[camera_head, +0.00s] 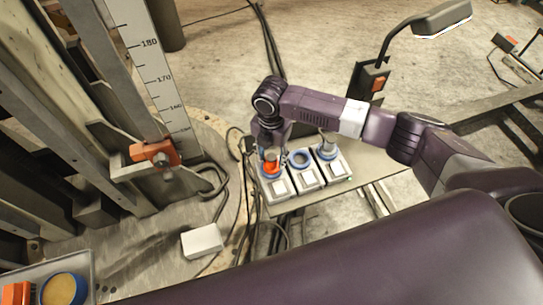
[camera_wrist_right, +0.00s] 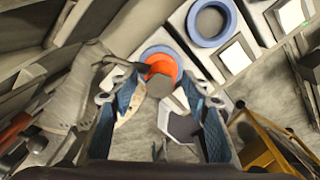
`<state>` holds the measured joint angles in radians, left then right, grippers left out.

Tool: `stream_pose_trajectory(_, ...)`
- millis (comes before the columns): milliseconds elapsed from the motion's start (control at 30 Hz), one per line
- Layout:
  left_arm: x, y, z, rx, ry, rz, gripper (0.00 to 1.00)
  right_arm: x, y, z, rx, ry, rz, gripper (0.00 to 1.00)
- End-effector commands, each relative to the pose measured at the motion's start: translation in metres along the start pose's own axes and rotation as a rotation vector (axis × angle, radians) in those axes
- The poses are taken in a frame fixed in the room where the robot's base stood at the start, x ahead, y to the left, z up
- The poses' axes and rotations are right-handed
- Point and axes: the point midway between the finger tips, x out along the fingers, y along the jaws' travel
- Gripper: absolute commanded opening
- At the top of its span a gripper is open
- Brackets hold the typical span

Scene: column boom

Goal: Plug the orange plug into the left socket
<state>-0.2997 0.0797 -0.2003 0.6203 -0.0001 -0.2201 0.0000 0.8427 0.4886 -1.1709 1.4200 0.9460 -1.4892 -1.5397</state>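The orange plug (camera_head: 271,168) stands at the left socket (camera_head: 273,177), inside its blue ring. In the right wrist view the plug's orange collar (camera_wrist_right: 158,66) and grey end lie within the left socket's blue ring (camera_wrist_right: 146,53). I cannot tell how deep it sits. My right gripper (camera_head: 270,150) is above this socket. In the right wrist view its two blue-padded fingers (camera_wrist_right: 160,88) are apart on either side of the plug, with gaps visible. My left gripper is not in view.
The middle socket's blue ring (camera_head: 299,159) is empty. A grey plug (camera_head: 328,146) stands at the right socket. Cables run left of the sockets. A white box (camera_head: 202,241) lies on the floor plate, and an orange clamp (camera_head: 155,152) is on the column at left.

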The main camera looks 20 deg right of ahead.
Motion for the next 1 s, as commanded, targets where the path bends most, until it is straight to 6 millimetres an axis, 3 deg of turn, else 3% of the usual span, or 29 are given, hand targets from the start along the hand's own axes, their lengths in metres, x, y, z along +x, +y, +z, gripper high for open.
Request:
stream_pose_trajectory(367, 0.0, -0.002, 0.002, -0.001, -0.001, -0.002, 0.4, -0.008, 0.001, 0.0, 0.0, 0.0, 0.002, 0.44)
stream_pose_trajectory(800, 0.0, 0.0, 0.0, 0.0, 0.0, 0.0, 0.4, -0.094, 0.001, 0.001, -0.001, -0.003, 0.003, 0.44)
stream_pose_trajectory(1000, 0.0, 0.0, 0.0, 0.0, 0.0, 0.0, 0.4, -0.116, 0.0, 0.001, 0.0, -0.001, 0.001, 0.44)
